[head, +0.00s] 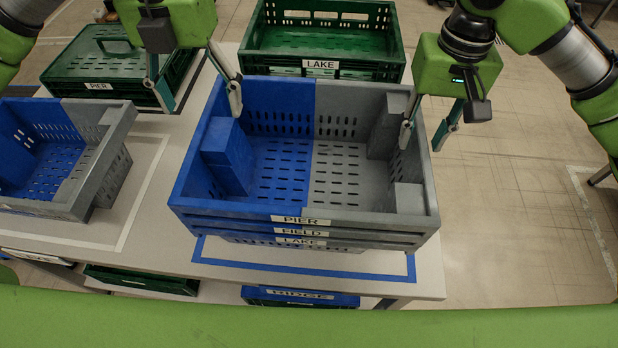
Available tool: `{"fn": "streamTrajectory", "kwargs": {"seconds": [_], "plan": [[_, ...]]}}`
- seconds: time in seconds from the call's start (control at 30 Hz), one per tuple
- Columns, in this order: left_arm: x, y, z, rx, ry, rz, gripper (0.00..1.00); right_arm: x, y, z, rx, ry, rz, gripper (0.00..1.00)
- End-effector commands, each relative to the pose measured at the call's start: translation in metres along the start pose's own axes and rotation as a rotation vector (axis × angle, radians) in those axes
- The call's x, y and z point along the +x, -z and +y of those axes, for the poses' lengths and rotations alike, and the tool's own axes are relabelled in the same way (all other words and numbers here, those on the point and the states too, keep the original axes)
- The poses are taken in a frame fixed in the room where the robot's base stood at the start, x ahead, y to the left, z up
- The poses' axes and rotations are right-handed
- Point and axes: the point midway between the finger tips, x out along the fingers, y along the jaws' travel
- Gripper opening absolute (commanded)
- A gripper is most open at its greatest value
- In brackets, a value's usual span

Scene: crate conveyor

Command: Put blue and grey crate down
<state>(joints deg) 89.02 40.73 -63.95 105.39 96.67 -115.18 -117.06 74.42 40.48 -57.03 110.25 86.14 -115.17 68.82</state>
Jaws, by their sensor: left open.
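The blue and grey crate (300,215), labelled PIER, is blue on its left half and grey on its right. It sits upright on top of a stack with labels FIELD and LAKE below it. My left gripper (202,108) is open at the crate's back left corner. One finger is outside the crate and the other is by the blue rim. My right gripper (423,146) is at the grey right wall near the back. Its fingers are apart, one inside the crate and one outside. Whether they touch the wall is hard to tell.
Another blue and grey crate (72,208) stands at the left. Green crates labelled PIER (120,86) and LAKE (320,52) stand behind. Blue tape (300,270) outlines the stack's place on the table (432,270). The floor at the right is clear.

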Motion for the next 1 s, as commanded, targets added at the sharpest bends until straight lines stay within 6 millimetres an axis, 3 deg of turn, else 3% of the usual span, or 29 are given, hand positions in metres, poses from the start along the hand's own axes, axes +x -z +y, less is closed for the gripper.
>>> {"fn": "streamTrajectory", "kwargs": {"seconds": [0.27, 0.73, 1.0], "plan": [[-0.012, 0.000, 0.000, 0.000, 0.000, 0.001, 0.69, -0.007, 0.001, 0.000, 0.000, 0.000, 0.002, 0.32], [-0.011, 0.000, 0.000, 0.000, 0.000, 0.001, 0.69, -0.089, 0.001, 0.000, 0.002, 0.000, 0.006, 0.32], [-0.011, 0.000, 0.000, 0.000, 0.000, 0.001, 0.69, -0.117, 0.000, 0.000, 0.000, 0.000, 0.001, 0.32]]}}
